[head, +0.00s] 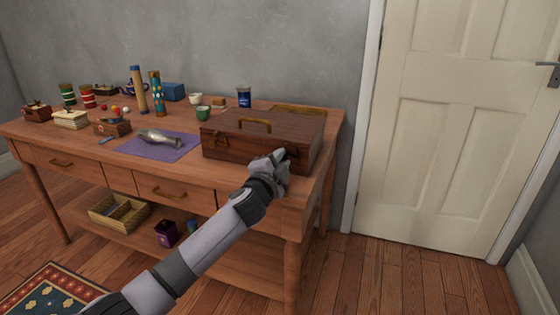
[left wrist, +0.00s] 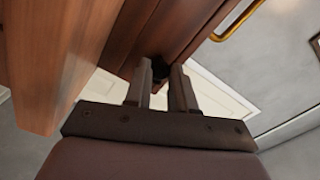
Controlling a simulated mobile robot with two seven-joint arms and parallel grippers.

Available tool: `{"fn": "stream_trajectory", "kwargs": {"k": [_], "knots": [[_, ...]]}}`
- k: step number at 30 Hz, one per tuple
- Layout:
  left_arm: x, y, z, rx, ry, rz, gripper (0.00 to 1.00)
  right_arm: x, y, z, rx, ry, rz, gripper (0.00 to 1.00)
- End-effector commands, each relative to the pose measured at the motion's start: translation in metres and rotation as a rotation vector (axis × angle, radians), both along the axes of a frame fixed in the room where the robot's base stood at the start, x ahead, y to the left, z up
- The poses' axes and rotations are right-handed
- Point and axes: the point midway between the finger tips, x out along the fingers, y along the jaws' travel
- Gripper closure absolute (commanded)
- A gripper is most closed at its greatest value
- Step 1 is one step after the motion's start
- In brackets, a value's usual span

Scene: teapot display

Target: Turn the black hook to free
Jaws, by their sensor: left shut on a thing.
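The black hook (head: 292,153) is on the right part of the box's front, partly hidden by my gripper. My left gripper (head: 284,159) is at the box front, its fingers shut on the hook. In the left wrist view, the small dark hook (left wrist: 160,70) shows between the two fingertips, near the seam of the box. The hook's exact angle cannot be told. My right gripper is not in view.
A brass catch (head: 217,141) is on the box's front left. A purple cloth (head: 183,153) with a silvery object on it lies left of the box. A blue tin (head: 244,97) and a green cup (head: 203,114) stand behind. The floor before the door is clear.

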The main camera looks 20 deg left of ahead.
Motion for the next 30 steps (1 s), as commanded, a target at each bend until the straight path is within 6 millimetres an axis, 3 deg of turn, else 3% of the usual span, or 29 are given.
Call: {"fn": "stream_trajectory", "kwargs": {"k": [5, 6, 8, 20, 30], "knots": [[0.0, 0.0, -0.001, 0.001, 0.001, 0.0, 1.0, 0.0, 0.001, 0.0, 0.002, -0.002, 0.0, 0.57], [0.0, 0.0, -0.001, 0.001, 0.001, 0.0, 0.69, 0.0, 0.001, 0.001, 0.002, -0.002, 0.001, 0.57], [0.0, 0.0, -0.001, 0.001, 0.001, 0.0, 0.51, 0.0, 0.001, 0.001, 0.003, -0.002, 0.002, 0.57], [-0.003, 0.0, 0.0, -0.001, 0.001, 0.001, 0.51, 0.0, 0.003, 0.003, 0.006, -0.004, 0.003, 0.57], [-0.04, 0.001, 0.0, -0.001, 0.001, -0.002, 0.51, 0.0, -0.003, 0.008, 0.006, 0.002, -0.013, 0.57]]}}
